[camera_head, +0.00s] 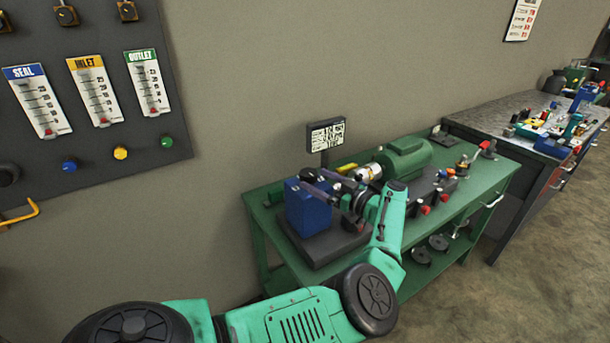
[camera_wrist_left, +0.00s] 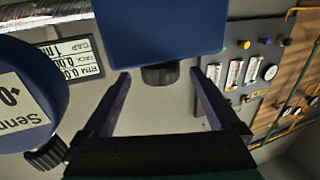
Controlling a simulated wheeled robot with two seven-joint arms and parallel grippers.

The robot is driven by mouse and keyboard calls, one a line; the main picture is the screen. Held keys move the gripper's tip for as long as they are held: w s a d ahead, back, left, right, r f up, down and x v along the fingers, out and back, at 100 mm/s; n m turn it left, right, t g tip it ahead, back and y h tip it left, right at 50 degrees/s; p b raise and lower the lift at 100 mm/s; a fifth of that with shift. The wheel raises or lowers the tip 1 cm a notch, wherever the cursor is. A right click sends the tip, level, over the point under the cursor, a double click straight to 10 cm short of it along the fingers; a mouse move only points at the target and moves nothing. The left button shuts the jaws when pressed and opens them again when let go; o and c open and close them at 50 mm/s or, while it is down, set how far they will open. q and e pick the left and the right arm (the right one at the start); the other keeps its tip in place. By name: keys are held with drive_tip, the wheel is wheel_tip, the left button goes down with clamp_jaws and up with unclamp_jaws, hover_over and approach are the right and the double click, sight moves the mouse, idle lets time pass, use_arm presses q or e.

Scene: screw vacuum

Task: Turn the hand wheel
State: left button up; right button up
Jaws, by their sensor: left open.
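No hand wheel can be clearly made out in either view. My left gripper (camera_head: 305,181) reaches over a green bench, with its dark fingers at the top of a blue box (camera_head: 308,212). In the left wrist view the left gripper (camera_wrist_left: 163,78) is open. A short black knob (camera_wrist_left: 160,74) under a blue block (camera_wrist_left: 165,30) shows between its fingertips; I cannot tell whether they touch it. A rounded blue body (camera_wrist_left: 25,90) with a white label and another black knob is at the left. My right gripper is not in view.
The green bench (camera_head: 491,181) carries a green motor (camera_head: 404,157), a small sign (camera_head: 326,135) and several fittings. A gauge panel (camera_head: 88,120) hangs on the left wall. A second bench (camera_head: 497,108) with tools stands at the right. Floor at the lower right is clear.

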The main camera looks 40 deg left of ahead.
use_arm(q)
drive_tip(key=d+p, duration=0.2)
drive_tip(key=d, duration=0.5)
drive_tip(key=shift+s+d, duration=0.15)
drive_tip(key=shift+d, duration=0.05)
drive_tip(key=shift+r, duration=0.1)
